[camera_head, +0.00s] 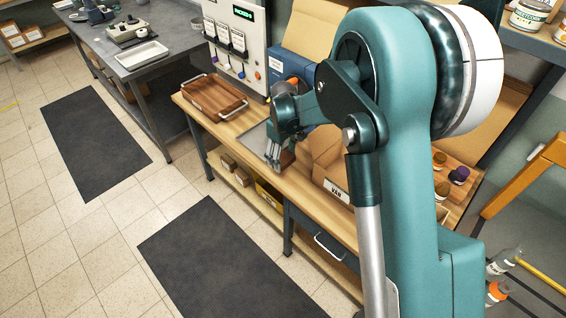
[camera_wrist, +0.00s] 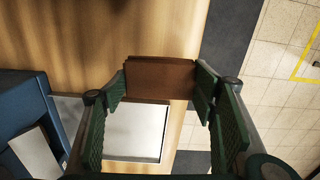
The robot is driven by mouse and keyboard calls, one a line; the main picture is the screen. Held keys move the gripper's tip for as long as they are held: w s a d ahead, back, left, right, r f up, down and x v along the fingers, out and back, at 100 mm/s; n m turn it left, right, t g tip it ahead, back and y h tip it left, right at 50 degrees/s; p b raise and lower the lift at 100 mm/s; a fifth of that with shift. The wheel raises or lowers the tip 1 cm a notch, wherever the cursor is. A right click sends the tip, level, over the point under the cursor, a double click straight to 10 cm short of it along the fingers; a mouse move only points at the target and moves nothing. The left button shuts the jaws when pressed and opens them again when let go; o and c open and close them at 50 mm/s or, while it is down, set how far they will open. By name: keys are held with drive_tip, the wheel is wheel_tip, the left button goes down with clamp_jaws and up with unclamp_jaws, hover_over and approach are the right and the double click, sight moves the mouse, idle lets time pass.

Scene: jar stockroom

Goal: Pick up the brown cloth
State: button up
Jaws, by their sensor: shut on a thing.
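The brown cloth (camera_wrist: 160,77) looks like a flat folded block in the wrist view. It sits between the green pads of my gripper (camera_wrist: 162,86), one at each end, and the gripper is shut on it. In the head view my gripper (camera_head: 276,160) is over the front part of the wooden bench, and a small brown piece of the cloth (camera_head: 288,157) shows beside the fingers. My arm hides much around it. I cannot tell whether the cloth is clear of the bench top.
A grey metal tray (camera_wrist: 134,133) lies close by the cloth on the wooden bench (camera_wrist: 95,30). A wooden tray with handles (camera_head: 215,94) stands at the bench's left end. A cardboard box (camera_head: 327,160) is right of the gripper. A panel with a display (camera_head: 238,45) stands behind.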

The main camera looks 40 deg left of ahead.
sight(283, 158)
wheel_tip(283, 158, up, 5)
drive_tip(key=shift+r, duration=0.15)
